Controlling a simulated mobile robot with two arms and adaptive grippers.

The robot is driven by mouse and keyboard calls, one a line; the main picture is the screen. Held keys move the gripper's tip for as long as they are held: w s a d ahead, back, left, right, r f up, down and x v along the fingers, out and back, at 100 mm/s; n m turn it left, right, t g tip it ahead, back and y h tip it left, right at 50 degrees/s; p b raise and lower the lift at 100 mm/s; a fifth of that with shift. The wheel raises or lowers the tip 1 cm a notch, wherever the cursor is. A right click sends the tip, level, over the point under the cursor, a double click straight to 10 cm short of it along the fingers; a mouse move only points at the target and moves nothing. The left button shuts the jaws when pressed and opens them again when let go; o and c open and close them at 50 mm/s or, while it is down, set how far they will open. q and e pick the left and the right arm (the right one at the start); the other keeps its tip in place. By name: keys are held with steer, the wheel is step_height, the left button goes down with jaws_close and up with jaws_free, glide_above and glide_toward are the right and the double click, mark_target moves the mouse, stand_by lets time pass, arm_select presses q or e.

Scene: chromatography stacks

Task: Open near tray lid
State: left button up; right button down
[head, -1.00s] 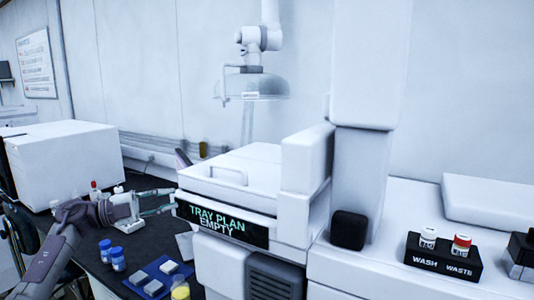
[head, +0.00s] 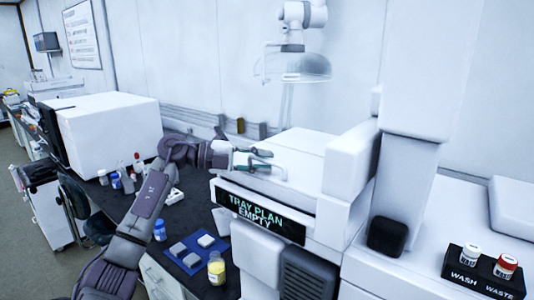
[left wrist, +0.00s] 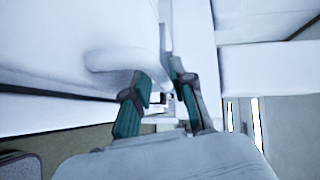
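The near tray lid (head: 305,146) is a white flat cover lying shut on top of the white machine, above the dark "TRAY PLAN EMPTY" display (head: 256,214). Its thin white handle (head: 284,174) is at the lid's front left. My left gripper (head: 270,160) is at this handle, with its green-grey fingers apart. In the left wrist view, the fingertips (left wrist: 160,72) stand apart close to white lid surfaces. I cannot tell there whether the handle lies between them. My right gripper is not in view.
A white column (head: 408,160) rises right of the lid. The wash and waste bottle holder (head: 483,272) is at the far right.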

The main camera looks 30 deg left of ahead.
arm_select(q)
steer(key=shift+w+d+f, duration=0.1)
steer(key=shift+w+d, duration=0.3)
steer(key=shift+d, duration=0.1)
jaws_close()
steer(key=shift+s, duration=0.1)
